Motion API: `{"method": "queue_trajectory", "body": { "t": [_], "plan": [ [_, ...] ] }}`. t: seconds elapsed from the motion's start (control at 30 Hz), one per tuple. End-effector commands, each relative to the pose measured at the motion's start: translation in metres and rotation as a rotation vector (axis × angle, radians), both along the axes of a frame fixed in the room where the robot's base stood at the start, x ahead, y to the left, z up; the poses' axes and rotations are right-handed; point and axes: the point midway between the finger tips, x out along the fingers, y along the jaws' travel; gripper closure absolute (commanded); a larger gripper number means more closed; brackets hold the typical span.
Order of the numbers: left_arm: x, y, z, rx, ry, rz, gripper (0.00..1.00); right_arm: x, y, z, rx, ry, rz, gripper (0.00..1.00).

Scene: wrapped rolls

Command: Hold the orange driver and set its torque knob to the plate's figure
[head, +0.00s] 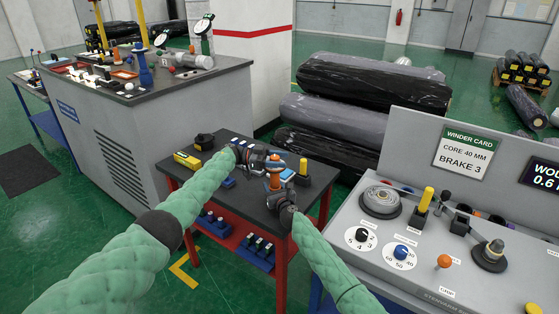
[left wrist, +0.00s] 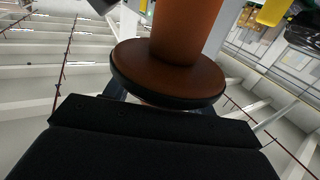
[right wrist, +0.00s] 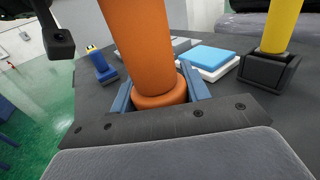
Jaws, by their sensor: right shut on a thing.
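The orange driver (head: 274,181) stands upright over the small dark-topped table. My right gripper (right wrist: 160,98) is shut on its orange handle (right wrist: 142,45), with a blue finger on each side. My left gripper (head: 262,160) is close to the driver's upper end. In the left wrist view, an orange-brown disc with a dark rim (left wrist: 168,75), part of the driver, hangs over the left fingers. Those fingers show apart on either side of it; contact is hidden. The knob's setting cannot be read. No torque plate can be made out.
On the small table (head: 238,195) are a yellow tool (head: 187,160), a black holder (head: 204,142), a blue-topped block (right wrist: 208,57) and a yellow-handled tool in a black holder (right wrist: 277,50). A console at right carries a winder card (head: 464,152) reading "CORE 40 MM, BRAKE 3".

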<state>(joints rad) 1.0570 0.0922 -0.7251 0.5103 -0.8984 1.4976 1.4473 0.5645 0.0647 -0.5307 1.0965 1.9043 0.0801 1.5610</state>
Motion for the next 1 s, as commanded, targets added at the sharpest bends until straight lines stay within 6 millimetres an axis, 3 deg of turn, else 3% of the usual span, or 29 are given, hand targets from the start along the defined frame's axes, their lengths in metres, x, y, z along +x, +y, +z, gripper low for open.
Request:
{"method": "queue_trajectory", "body": {
  "t": [0.33,0.8,1.0],
  "plan": [
    [0.002,0.011,0.001,0.000,-0.001,0.001,0.44,0.000,0.000,-0.001,0.000,0.001,0.000,1.00],
    [0.018,0.095,0.001,0.001,0.001,0.003,0.44,0.000,0.000,-0.001,0.000,0.001,0.000,1.00],
    [0.020,0.109,0.000,0.001,0.002,0.000,0.44,0.000,0.000,-0.001,0.000,0.001,0.000,1.00]
  ]
}}
